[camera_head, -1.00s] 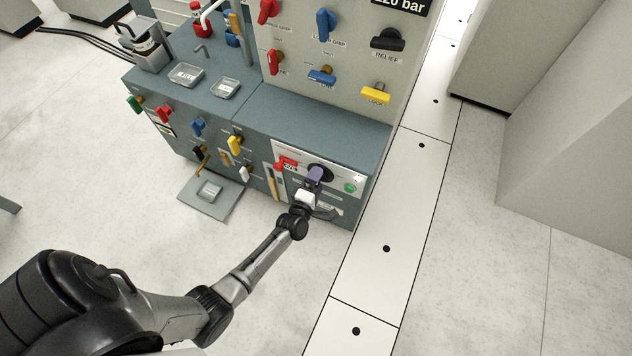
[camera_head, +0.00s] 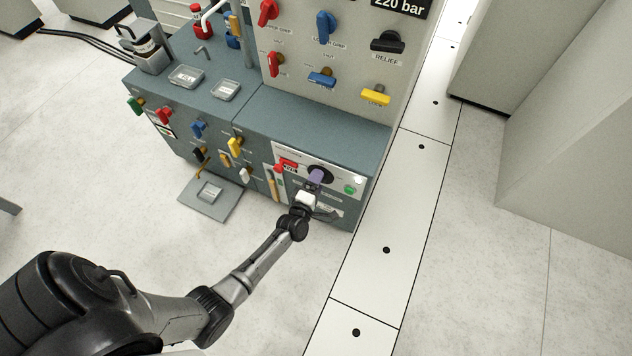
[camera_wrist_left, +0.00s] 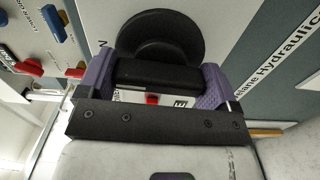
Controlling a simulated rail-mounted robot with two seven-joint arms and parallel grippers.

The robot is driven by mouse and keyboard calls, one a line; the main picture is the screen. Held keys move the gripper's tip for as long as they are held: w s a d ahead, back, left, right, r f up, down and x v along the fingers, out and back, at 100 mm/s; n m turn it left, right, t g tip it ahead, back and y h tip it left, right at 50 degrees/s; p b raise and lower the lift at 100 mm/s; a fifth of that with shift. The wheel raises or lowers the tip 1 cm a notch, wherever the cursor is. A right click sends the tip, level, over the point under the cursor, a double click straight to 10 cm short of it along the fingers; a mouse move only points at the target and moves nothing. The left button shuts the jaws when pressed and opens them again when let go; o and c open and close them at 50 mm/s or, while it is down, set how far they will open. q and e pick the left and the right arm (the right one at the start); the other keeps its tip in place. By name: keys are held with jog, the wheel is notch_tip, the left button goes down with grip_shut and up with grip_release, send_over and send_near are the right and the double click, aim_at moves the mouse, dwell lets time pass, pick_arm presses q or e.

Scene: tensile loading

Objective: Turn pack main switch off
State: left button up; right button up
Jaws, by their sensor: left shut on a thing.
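The pack main switch is a black rotary knob on a round black base (camera_wrist_left: 160,30), on the light panel at the front of the teal bench. In the head view its dark base (camera_head: 320,172) shows partly behind my gripper. My left gripper (camera_head: 315,177) reaches it from the front. In the left wrist view, the purple finger pads of my left gripper (camera_wrist_left: 155,82) sit on both sides of the knob's black bar (camera_wrist_left: 158,74), and they are shut on it. My right gripper is not in view.
A red handle (camera_head: 285,165) and a green button (camera_head: 350,189) flank the switch. Several coloured valve handles, such as the yellow one (camera_head: 235,147), stick out of the bench front to the left. Open floor (camera_head: 285,310) lies in front.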

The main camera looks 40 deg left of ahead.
pick_arm(q)
jog(key=m+p, duration=0.1)
jog(key=m, duration=0.2)
jog(key=shift+r+p, duration=0.15)
jog(key=shift+p, duration=0.25)
jog(key=m+p, duration=0.2)
jog(key=m, duration=0.3)
jog(key=m+p, duration=0.1)
jog(key=m, duration=0.3)
jog(key=shift+m+p, duration=0.5)
jog(key=shift+m, duration=2.4)
